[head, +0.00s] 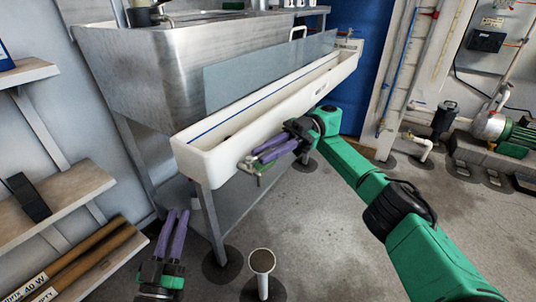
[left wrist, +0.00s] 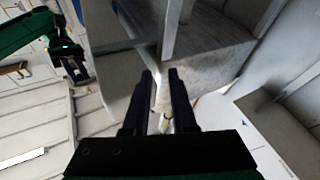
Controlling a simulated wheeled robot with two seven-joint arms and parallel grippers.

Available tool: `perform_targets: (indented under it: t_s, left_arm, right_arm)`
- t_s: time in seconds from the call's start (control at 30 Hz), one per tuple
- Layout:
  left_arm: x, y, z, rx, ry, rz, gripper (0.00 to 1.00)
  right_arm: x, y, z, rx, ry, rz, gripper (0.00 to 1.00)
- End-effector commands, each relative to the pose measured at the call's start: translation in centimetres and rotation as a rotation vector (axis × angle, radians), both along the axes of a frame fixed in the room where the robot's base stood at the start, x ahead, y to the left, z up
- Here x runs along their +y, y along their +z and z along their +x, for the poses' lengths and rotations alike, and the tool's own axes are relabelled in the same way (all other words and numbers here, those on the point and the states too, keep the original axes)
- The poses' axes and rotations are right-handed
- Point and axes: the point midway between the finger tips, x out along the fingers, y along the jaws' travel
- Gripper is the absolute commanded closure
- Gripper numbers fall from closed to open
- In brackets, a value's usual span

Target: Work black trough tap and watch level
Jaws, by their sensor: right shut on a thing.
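The white trough (head: 285,112) runs along the front of the steel sink unit, with a blue line along its inner wall. A small tap (head: 246,166) is at the near lower front of the trough, mostly hidden by my gripper; its colour is hard to tell. My right gripper (head: 257,158) is at the tap with its purple fingers shut on it. My left gripper (head: 174,215) is low at the left, below the trough, fingers pointing up, empty. In the left wrist view its fingertips (left wrist: 160,72) stand a little apart. Water in the trough cannot be made out clearly.
A white upright pipe with a dark open top (head: 262,262) stands on the floor below the tap. Wooden shelves (head: 55,205) with long cardboard tubes are at the left. A green-motored pump (head: 505,132) stands at the right. The middle floor is clear.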

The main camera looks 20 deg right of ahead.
Motion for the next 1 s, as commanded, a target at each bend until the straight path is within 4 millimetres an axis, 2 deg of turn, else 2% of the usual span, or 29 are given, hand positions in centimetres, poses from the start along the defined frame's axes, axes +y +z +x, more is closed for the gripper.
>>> perform_targets:
  t_s: [0.2,0.63,0.67,0.7,0.73,1.0]
  left_arm:
    - [0.2,2.2,0.2,-0.064,0.008,-0.011,0.75]
    - [0.3,2.6,0.3,-0.074,0.009,-0.013,0.75]
    - [0.3,2.6,0.3,-0.074,0.009,-0.013,0.75]
    - [0.3,2.6,0.2,-0.074,0.009,-0.013,0.75]
    - [0.3,2.6,0.2,-0.074,0.009,-0.013,0.75]
    - [0.3,2.6,0.3,-0.074,0.009,-0.013,0.75]
  right_arm:
    - [0.0,0.0,0.0,-0.001,0.004,0.001,1.0]
    - [0.0,0.0,0.0,-0.001,0.005,0.0,1.0]
    - [0.0,0.0,0.0,-0.001,0.005,0.0,0.73]
    - [0.0,0.0,0.0,-0.001,0.005,0.0,0.57]
    - [0.0,0.0,0.0,-0.001,0.005,0.0,0.54]
    - [0.0,0.0,0.0,0.0,0.005,0.0,0.54]
